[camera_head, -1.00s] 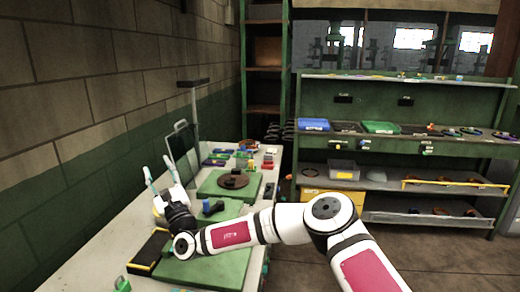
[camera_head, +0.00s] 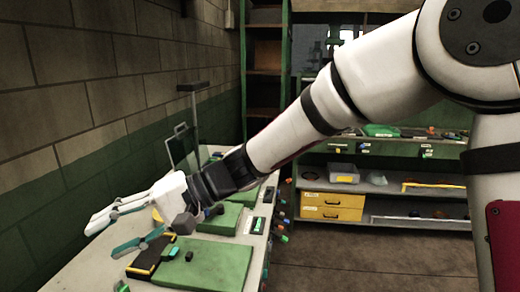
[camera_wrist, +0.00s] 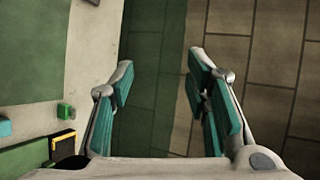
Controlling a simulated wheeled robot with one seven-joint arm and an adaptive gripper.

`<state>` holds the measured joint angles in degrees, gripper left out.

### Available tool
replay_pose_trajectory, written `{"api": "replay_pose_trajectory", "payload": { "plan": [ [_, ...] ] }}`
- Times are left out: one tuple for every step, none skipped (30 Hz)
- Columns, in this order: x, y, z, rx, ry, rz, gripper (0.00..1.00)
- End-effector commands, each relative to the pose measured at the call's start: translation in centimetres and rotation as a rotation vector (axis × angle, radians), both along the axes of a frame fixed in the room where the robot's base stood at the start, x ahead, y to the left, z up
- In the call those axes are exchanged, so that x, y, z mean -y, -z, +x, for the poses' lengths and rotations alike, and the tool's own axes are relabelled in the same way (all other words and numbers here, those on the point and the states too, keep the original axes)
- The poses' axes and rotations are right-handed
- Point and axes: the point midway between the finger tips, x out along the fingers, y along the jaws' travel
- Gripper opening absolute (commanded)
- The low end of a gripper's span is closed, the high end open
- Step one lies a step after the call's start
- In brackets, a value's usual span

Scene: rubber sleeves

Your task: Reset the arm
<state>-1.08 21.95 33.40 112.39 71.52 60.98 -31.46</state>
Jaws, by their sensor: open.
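My gripper (camera_head: 122,228) is at the left in the head view, above the near part of the workbench (camera_head: 82,262) and pointing left toward the wall. Its teal-padded fingers are spread apart with nothing between them. In the wrist view my gripper (camera_wrist: 165,95) is also open and empty, with the painted brick wall (camera_wrist: 235,60) beyond the fingers. My white arm reaches across the head view from the upper right and hides part of the bench and shelves.
Green mats (camera_head: 212,262) lie on the bench. A black and yellow tray (camera_head: 148,258) and small dark pieces (camera_head: 170,253) lie below my gripper. Yellow drawers (camera_head: 333,206) and a shelf unit (camera_head: 400,185) stand behind at the right. Open floor (camera_head: 345,262) lies right of the bench.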

Motion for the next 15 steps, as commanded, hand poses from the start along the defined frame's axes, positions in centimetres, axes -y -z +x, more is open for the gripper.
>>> {"api": "replay_pose_trajectory", "payload": {
  "plan": [
    [1.7,0.3,-0.5,0.051,0.003,-0.068,0.43],
    [2.8,0.5,-0.7,0.078,0.004,-0.108,0.43],
    [4.2,0.9,-1.0,0.112,0.008,-0.162,0.43],
    [5.3,1.1,-1.1,0.136,0.013,-0.201,0.43],
    [6.5,1.3,-1.3,0.160,0.020,-0.240,0.43],
    [8.0,1.5,-1.5,0.193,0.031,-0.291,0.43],
    [9.2,1.6,-1.6,0.217,0.039,-0.330,0.43],
    [10.4,1.8,-1.7,0.239,0.048,-0.367,0.43],
    [12.1,1.8,-1.9,0.268,0.063,-0.417,0.43],
    [13.3,1.9,-2.1,0.289,0.076,-0.453,0.43],
    [14.6,1.9,-2.1,0.312,0.089,-0.489,0.43],
    [16.3,1.9,-2.3,0.340,0.109,-0.536,0.43],
    [17.5,1.8,-2.5,0.362,0.124,-0.570,0.43],
    [18.8,1.7,-2.7,0.380,0.141,-0.604,0.43],
    [20.5,1.7,-3.0,0.407,0.162,-0.649,0.43]
  ]
}}
